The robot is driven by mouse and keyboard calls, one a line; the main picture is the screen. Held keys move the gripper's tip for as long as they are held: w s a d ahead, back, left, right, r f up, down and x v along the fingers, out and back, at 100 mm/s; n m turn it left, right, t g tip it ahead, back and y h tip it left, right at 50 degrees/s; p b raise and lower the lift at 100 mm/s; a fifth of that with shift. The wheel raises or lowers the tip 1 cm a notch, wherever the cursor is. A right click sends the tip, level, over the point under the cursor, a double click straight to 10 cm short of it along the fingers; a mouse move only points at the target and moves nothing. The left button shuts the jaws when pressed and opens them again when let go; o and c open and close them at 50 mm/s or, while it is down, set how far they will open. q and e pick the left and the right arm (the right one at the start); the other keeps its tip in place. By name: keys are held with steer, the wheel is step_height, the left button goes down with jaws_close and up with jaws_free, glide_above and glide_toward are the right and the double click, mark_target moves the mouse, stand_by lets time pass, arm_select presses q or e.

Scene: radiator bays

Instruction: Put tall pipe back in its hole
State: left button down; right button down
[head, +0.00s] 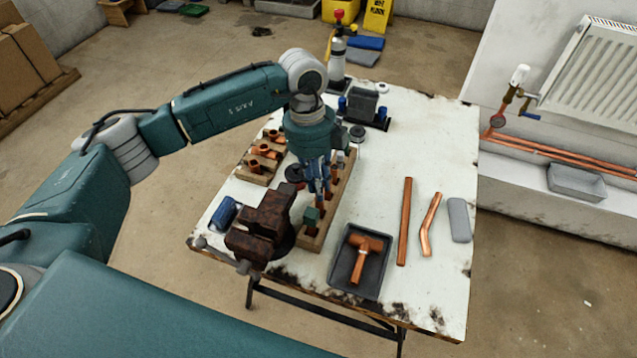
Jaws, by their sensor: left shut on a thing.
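My left gripper (319,184) points down over the long wooden rack (341,199), which has a row of holes. It is shut on a copper pipe, which I take to be the tall pipe (320,200). Only a small part of this pipe shows below the fingers, and the gripper hides the rest. The pipe looks upright; I cannot tell whether its lower end is in a hole. Other copper pieces stand in the rack close by. A small green block sits near the rack's front end. My right gripper is not in view.
A rusty vise (262,228) stands just left of the rack's front end. A black tray (359,262) with a copper tee is at its right. A straight pipe (404,222) and a bent pipe (430,225) lie farther right. The table's back right is clear.

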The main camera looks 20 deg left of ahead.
arm_select(q)
steer(key=shift+f, duration=0.4)
steer(key=c, duration=1.6)
jaws_free()
steer(key=shift+o, duration=0.2)
steer(key=shift+r, duration=0.1)
steer(key=shift+r+p, duration=2.15)
steer(key=shift+r, duration=1.3)
